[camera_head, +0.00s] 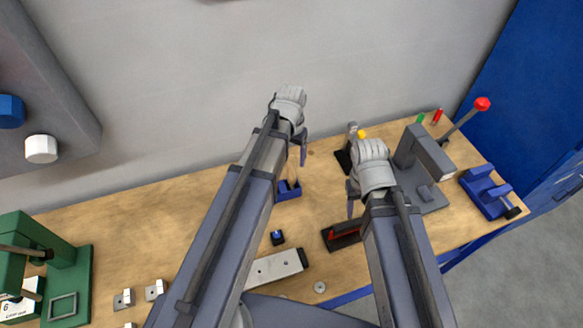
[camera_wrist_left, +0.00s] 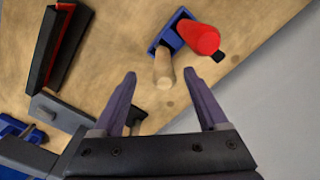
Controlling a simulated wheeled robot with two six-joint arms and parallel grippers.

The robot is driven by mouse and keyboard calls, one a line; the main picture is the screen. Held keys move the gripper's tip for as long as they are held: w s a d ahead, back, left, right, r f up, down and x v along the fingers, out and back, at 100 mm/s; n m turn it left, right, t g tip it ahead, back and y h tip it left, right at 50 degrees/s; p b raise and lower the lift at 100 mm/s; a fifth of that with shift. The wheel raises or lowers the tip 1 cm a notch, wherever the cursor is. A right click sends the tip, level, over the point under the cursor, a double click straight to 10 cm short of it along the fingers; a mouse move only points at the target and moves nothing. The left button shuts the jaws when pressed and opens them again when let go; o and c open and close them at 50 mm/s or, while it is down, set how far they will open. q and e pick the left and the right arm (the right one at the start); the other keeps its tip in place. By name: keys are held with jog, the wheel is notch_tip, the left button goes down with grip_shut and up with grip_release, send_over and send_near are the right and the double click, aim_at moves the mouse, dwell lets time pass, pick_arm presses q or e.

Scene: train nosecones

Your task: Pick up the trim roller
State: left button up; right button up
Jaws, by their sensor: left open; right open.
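In the head view the blue holder (camera_head: 288,190) stands on the bench just below my left gripper (camera_head: 297,146), and the red head is hidden by my arm. My right gripper (camera_head: 353,198) is open and empty over the bench, right of the holder.
A black tray with a red insert (camera_head: 343,235) lies below my right gripper. A grey press with a red-knobbed lever (camera_head: 425,165) and a blue clamp (camera_head: 488,193) stand at right. A green fixture (camera_head: 65,275) stands at left. A grey wall rises behind the wooden bench (camera_head: 170,215).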

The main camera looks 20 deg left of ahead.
aim_at(292, 168)
pick_arm(q)
jog(key=shift+w, duration=0.15)
jog(key=shift+f+b, duration=1.3)
jog(key=shift+f, duration=0.1)
jog(key=f+b, duration=0.3)
jog(key=w+f+b, duration=0.1)
jog(key=f+b, duration=0.1)
jog(key=shift+a+f, duration=0.1)
jog(key=shift+c, duration=0.3)
grip_shut()
